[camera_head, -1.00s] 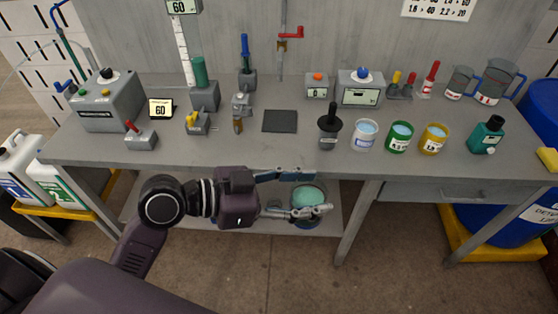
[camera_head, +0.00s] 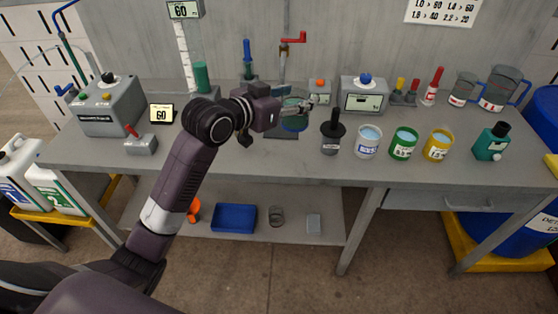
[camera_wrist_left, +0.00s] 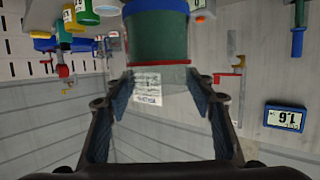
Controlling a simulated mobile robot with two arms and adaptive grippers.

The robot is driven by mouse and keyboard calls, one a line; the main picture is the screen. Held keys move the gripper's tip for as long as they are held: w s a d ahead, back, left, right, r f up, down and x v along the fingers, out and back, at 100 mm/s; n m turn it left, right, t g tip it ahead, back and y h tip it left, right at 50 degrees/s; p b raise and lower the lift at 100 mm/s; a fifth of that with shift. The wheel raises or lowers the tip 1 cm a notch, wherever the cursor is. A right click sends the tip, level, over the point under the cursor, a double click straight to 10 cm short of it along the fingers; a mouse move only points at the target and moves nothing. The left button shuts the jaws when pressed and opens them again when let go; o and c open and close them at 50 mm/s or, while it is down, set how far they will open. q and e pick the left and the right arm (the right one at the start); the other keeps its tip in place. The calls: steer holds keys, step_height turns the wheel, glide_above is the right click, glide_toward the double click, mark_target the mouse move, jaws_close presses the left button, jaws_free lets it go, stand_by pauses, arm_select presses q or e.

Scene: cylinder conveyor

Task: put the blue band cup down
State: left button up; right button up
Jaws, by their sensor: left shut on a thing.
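The blue band cup (camera_head: 294,122) is a clear cup with green contents and a blue band. My left gripper (camera_head: 306,104) is shut on it above the back middle of the bench, at the dark square pad (camera_head: 284,135). The cup hides much of the pad; I cannot tell whether it touches it. In the left wrist view the cup (camera_wrist_left: 158,38) sits between the fingers of my left gripper (camera_wrist_left: 165,88), with the blue band at the top edge of the picture. My right gripper is not in view.
A dark plunger-like tool (camera_head: 332,132) stands right of the cup, then white (camera_head: 367,145), green (camera_head: 403,146) and yellow (camera_head: 437,148) cups. A grey box with a blue knob (camera_head: 363,97) stands behind. A red-handled tap (camera_head: 290,42) is behind the cup. The front bench strip is clear.

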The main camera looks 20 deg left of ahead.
arm_select(q)
steer(key=shift+n+t+y, duration=0.3)
steer(key=shift+n+y, duration=0.3)
steer(key=shift+y, duration=0.1)
steer(key=w+a+r, duration=0.2)
steer(key=w, duration=0.1)
steer(key=shift+r, duration=0.25)
steer(key=shift+a+f, duration=0.1)
steer(key=shift+f, duration=0.25)
step_height(320, 180, down, 19)
steer(key=shift+w+f+p, duration=0.1)
steer(key=shift+p, duration=0.55)
steer(key=o, duration=1.7)
steer(key=shift+f, duration=0.1)
